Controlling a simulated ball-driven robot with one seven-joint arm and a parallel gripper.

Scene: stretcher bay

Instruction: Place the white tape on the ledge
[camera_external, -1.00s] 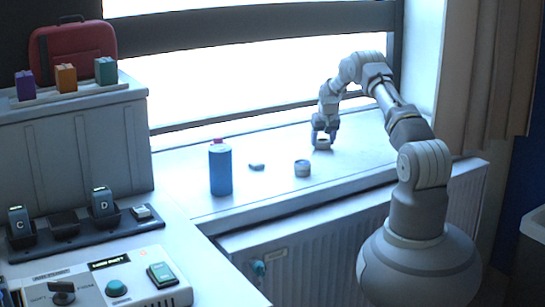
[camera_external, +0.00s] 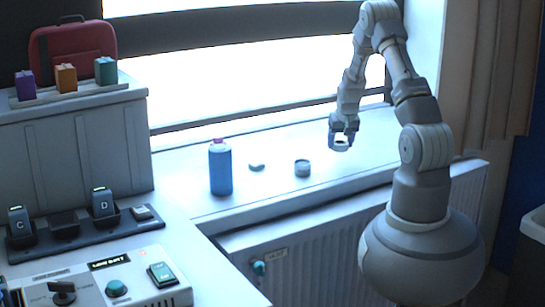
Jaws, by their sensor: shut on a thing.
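My gripper (camera_external: 342,142) is shut on a small white roll of tape (camera_external: 341,146). It holds the tape over the right part of the window ledge (camera_external: 280,196); a gap below is hard to judge, but the tape looks raised. Part of the tape is hidden by the fingers. A second small roll, grey-blue with a pale top (camera_external: 302,168), stands on the ledge to the left of my gripper.
A blue bottle with a pink cap (camera_external: 220,170) and a small pale object (camera_external: 257,167) stand on the ledge further left. A radiator (camera_external: 330,245) is below the ledge. A counter with a control box (camera_external: 110,283) is at the left.

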